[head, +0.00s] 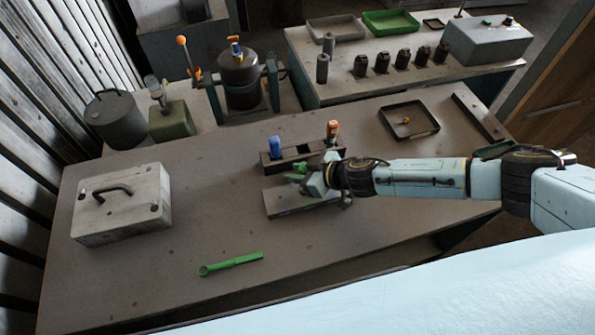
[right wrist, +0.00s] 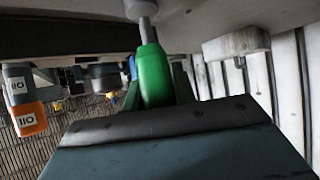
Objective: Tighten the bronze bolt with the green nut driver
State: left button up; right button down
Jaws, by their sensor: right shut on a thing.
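My right gripper (head: 310,183) reaches in from the right and is shut on the green nut driver (head: 294,178). In the right wrist view the green handle (right wrist: 153,75) sits between the fingers, its grey shaft pointing toward the tabletop. That view looks upside down, with the tabletop at the top. In the head view the driver is over a flat grey block (head: 286,204); the wrist hides part of this block. The driver's tip is cut off in the wrist view, so contact cannot be told. I cannot make out the bronze bolt. My left gripper is not in view.
A dark rack (head: 273,163) behind holds a blue-handled tool (head: 276,146) and an orange-handled tool (head: 333,130). A green wrench (head: 232,263) lies in front. A grey case (head: 122,205) stands left; a black tray (head: 391,131) with a small yellow-orange piece (head: 406,120) lies right.

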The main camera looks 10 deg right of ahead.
aim_at(303, 165)
jog(key=c, duration=1.8)
grip_release()
jog(key=shift+w, duration=0.1)
grip_shut()
jog(key=shift+r, duration=1.55)
jog(key=shift+r, duration=2.5)
